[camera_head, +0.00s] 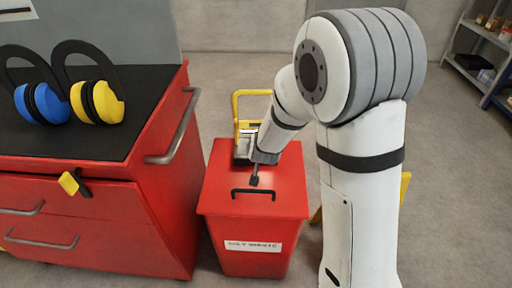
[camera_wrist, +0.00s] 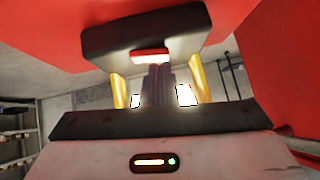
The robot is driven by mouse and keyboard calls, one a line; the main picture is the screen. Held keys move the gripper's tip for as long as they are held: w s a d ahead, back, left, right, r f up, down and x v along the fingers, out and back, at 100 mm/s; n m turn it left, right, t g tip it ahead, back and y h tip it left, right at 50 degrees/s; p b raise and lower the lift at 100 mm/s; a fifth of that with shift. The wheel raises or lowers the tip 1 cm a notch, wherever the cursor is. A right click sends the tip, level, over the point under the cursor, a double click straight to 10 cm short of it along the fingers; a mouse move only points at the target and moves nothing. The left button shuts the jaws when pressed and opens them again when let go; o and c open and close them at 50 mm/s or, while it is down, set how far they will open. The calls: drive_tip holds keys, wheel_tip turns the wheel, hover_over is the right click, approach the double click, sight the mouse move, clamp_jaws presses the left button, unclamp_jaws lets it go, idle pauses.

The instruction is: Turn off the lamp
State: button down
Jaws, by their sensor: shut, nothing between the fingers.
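The lamp (camera_head: 242,140) has a yellow tubular frame and stands at the far side of the red bin, partly hidden by my gripper. In the wrist view, its yellow posts (camera_wrist: 200,78) and bright panels (camera_wrist: 185,95) show on both sides of my fingers, so it looks lit. A dark block (camera_wrist: 110,42) with a small glowing red part (camera_wrist: 150,56), perhaps its switch, lies at the fingertips. My gripper (camera_head: 254,181) is shut and empty, low over the bin lid; it also shows in the wrist view (camera_wrist: 157,72). I cannot tell whether it touches the red part.
The red bin (camera_head: 255,225) has a black handle (camera_head: 254,192) on its lid. A red cabinet (camera_head: 90,225) stands close on the left, with blue (camera_head: 40,103) and yellow (camera_head: 97,102) ear defenders on top. Shelves (camera_head: 480,60) stand far right. Floor between is mostly clear.

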drive_tip(key=shift+a+f, duration=0.1)
drive_tip(key=shift+f, duration=0.15)
drive_tip(key=shift+a+f, duration=0.2)
drive_tip(key=shift+f, duration=0.15)
drive_tip(key=shift+r, duration=0.15)
drive_tip(key=shift+d, duration=0.1)
drive_tip(key=shift+d+b, duration=0.2)
drive_tip(key=shift+b, duration=0.15)
drive_tip(key=shift+s+d+b, duration=0.1)
drive_tip(key=shift+d+b, duration=0.3)
drive_tip(key=shift+d, duration=0.2)
